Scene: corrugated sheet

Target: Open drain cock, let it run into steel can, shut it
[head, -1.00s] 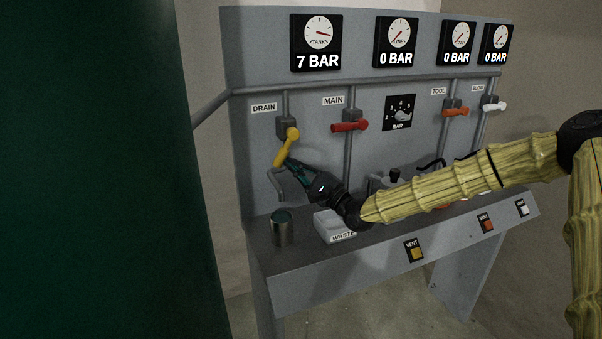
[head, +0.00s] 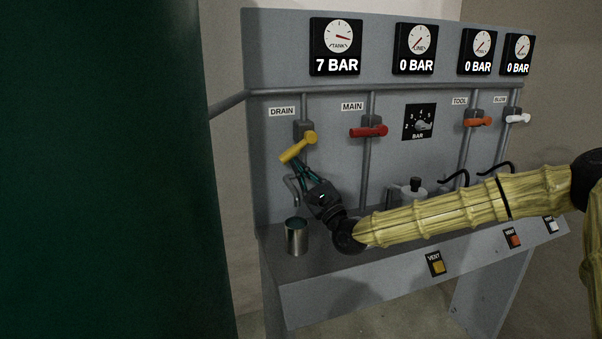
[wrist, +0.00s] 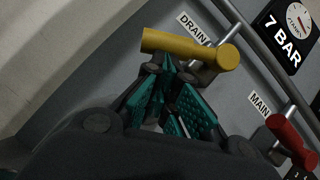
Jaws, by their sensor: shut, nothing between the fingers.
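The drain cock's yellow handle (head: 298,147) slants down to the left from its valve under the DRAIN label. In the wrist view the handle (wrist: 178,45) lies across just beyond my fingertips. My gripper (head: 297,166) is shut and empty, its tips right under the handle; whether they touch it I cannot tell. The bent drain spout (head: 291,188) comes down at the left of my gripper. The steel can (head: 297,240) stands upright on the bench under the spout, with a dark teal inside showing. I see no stream from the spout.
The TANK gauge (head: 335,46) reads 7 BAR, the others 0 BAR. My arm crosses above the bench and hides part of it.

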